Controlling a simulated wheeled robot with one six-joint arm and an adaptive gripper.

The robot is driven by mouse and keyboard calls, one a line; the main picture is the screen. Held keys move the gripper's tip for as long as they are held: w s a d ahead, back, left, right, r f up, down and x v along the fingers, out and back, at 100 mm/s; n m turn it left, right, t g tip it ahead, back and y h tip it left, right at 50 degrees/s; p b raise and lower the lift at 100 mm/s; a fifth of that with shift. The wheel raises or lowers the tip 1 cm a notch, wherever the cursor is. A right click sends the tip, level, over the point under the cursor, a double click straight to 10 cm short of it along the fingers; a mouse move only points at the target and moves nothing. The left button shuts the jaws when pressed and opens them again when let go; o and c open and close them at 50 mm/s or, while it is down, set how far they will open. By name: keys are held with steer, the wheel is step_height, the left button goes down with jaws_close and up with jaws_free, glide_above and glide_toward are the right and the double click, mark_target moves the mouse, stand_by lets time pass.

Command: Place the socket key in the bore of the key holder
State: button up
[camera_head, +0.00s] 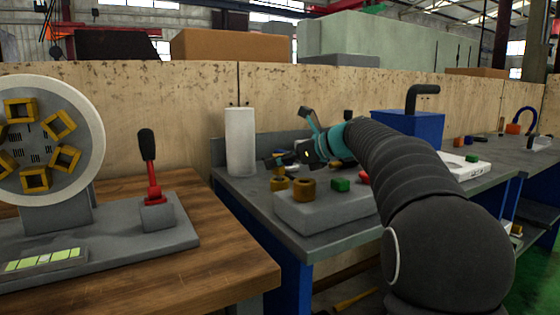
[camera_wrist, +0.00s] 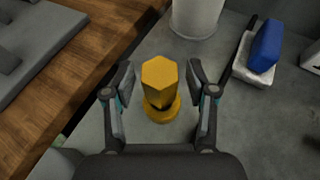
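In the wrist view, a yellow hexagonal piece (camera_wrist: 160,80) stands upright on a round yellow base on the grey tabletop. I cannot tell for sure whether it is the socket key. My gripper (camera_wrist: 160,71) is open, with one finger on each side of this piece and a visible gap at both sides. In the head view, my gripper (camera_head: 316,142) is over the grey table, behind the grey block. Yellow-brown round pieces (camera_head: 304,188) stand near it. I cannot clearly make out the key holder or its bore.
A white cylinder (camera_head: 240,142) stands at the table's back left and also shows in the wrist view (camera_wrist: 195,14). A grey block (camera_head: 325,212) is at the front. A blue box (camera_head: 408,128) stands to the right. A wooden bench (camera_head: 215,240) holds a red lever (camera_head: 153,175).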

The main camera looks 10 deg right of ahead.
steer(key=shift+r, duration=0.2)
steer(key=v, duration=1.2)
steer(key=shift+f, duration=0.1)
stand_by(1.6)
